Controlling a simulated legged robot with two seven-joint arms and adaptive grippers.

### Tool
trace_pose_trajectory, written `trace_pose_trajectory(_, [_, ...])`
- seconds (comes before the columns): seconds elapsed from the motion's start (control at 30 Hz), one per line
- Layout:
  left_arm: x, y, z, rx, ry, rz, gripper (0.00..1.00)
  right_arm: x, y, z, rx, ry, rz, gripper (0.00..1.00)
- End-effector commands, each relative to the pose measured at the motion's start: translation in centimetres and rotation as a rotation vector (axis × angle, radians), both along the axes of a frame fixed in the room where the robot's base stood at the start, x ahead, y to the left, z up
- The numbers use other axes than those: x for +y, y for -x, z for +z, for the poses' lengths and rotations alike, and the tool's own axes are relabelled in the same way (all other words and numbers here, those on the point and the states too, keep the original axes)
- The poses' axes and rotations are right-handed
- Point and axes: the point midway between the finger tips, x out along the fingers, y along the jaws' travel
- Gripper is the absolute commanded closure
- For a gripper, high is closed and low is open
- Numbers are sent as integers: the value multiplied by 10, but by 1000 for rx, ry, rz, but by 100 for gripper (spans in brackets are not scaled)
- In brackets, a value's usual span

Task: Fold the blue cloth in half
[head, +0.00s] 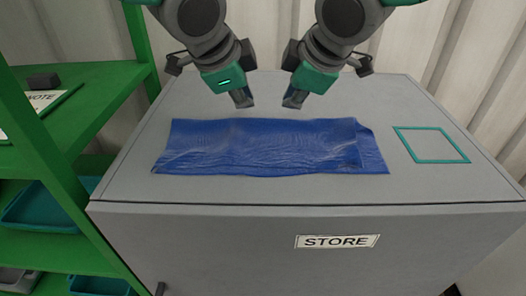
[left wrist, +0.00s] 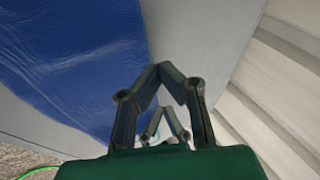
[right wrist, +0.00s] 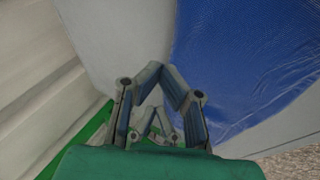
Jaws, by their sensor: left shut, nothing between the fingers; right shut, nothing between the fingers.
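The blue cloth (head: 265,147) lies on the grey cabinet top as a wide, wrinkled strip. At its right end a lower layer sticks out past the upper one, so it looks doubled over. It also shows in the left wrist view (left wrist: 75,60) and the right wrist view (right wrist: 245,60). My left gripper (head: 243,98) is shut and empty, just behind the cloth's far edge. My right gripper (head: 292,98) is shut and empty, also behind the far edge, to the right of the left one. In the wrist views the fingertips meet with no cloth between them.
The grey cabinet top (head: 440,187) has a teal square outline (head: 432,145) at the right, with nothing inside it. A STORE label (head: 337,241) is on the cabinet front. A green shelf rack (head: 95,105) stands at the left. A corrugated wall is behind.

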Motion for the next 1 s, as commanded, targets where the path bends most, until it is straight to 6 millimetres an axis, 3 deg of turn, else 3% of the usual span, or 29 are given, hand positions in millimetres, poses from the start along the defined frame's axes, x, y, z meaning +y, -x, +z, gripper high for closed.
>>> trace_pose_trajectory(0.4, [-2,0,-4,1,0,1,100,2,0,-4,1,-1,-2,100])
trace_pose_trajectory(0.83, [-2,0,-50,1,0,1,100,2,0,-50,1,-1,-2,100])
trace_pose_trajectory(1.0, [-2,-1,-24,-2,5,1,100,2,-1,-24,-3,-6,-5,100])
